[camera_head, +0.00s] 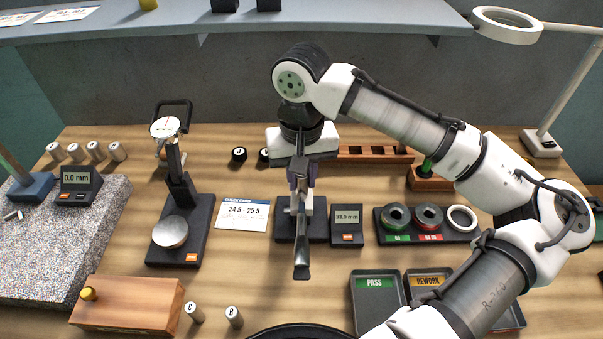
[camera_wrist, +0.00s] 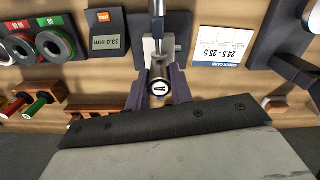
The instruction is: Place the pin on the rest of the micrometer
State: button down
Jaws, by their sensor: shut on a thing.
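My gripper (camera_wrist: 159,84) is shut on a pin (camera_wrist: 160,88), whose pale end face with a dark mark shows between the purple fingers in the wrist view. In the head view my gripper (camera_head: 302,180) is over the micrometer (camera_head: 285,232), a dark base with a display reading 33.0 mm (camera_head: 346,217). A pale metal block of the micrometer (camera_wrist: 149,46) shows just beyond the pin in the wrist view. A silver bar (camera_head: 302,240) reaches toward the front. My gripper hides most of the rest and the pin in the head view, so I cannot tell whether they touch.
A check card (camera_head: 242,214) lies left of the micrometer, beside a dial stand (camera_head: 190,215). Ring gauges (camera_head: 428,216) stand to the right. PASS (camera_head: 378,300) and REWORK trays are at front right. Pins C (camera_head: 194,312) and B (camera_head: 234,316) stand near a wooden block (camera_head: 130,305).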

jog(key=c, duration=1.2)
grip_release()
jog(key=shift+f, duration=0.1)
jog(key=shift+c, duration=0.2)
notch_tip(320, 180, up, 12)
jog(key=shift+r+b, duration=0.2)
jog(key=shift+b, duration=0.2)
